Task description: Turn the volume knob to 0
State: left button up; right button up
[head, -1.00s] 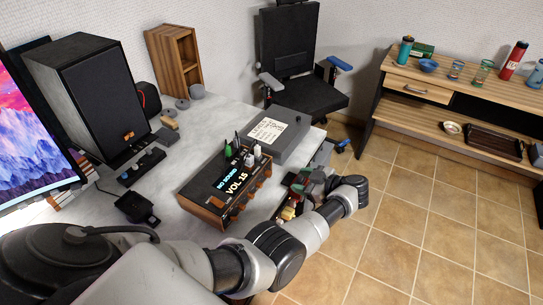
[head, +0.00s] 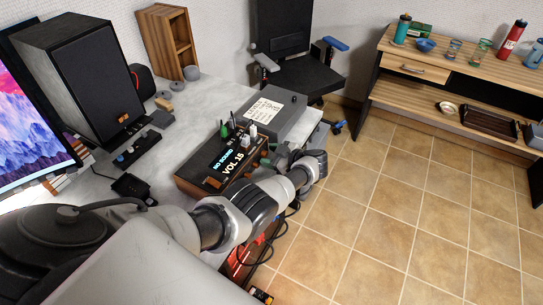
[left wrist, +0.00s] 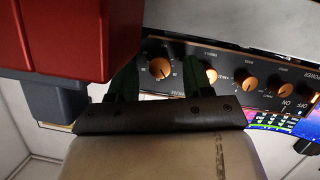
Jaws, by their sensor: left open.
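The audio unit (head: 190,180) is a wood-sided box on the desk, and its display (head: 229,160) reads "NO SOUND" and "VOL 15". In the left wrist view its black front panel (left wrist: 225,88) carries a row of orange-faced knobs, seen upside down. My left gripper (left wrist: 160,75) is open, with a dark green finger on either side of the leftmost knob (left wrist: 160,68); contact cannot be told. The lettering by this knob is partly hidden. In the head view the left gripper (head: 280,156) is at the unit's front right; the knob there is hidden. My right gripper is out of view.
A grey box with a paper label (head: 287,122) stands behind the unit. A speaker (head: 85,85) and a monitor (head: 30,120) stand at left. A red block (left wrist: 70,35) is close beside the gripper in the wrist view. Open tiled floor (head: 370,220) lies at right.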

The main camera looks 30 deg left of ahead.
pick_arm(q)
jog(key=c, duration=0.9)
jog(key=shift+s+f+n+t, duration=0.1)
jog(key=shift+n+t, duration=0.2)
jog(key=shift+n, duration=0.3)
jog(key=shift+s+d+f+n+t, duration=0.1)
jog(key=shift+n+t, duration=0.3)
jog(key=shift+n, duration=0.1)
jog(key=shift+n+t+y+b, duration=0.5)
jog(key=shift+n+t+b, duration=0.25)
jog(key=shift+n, duration=0.55)
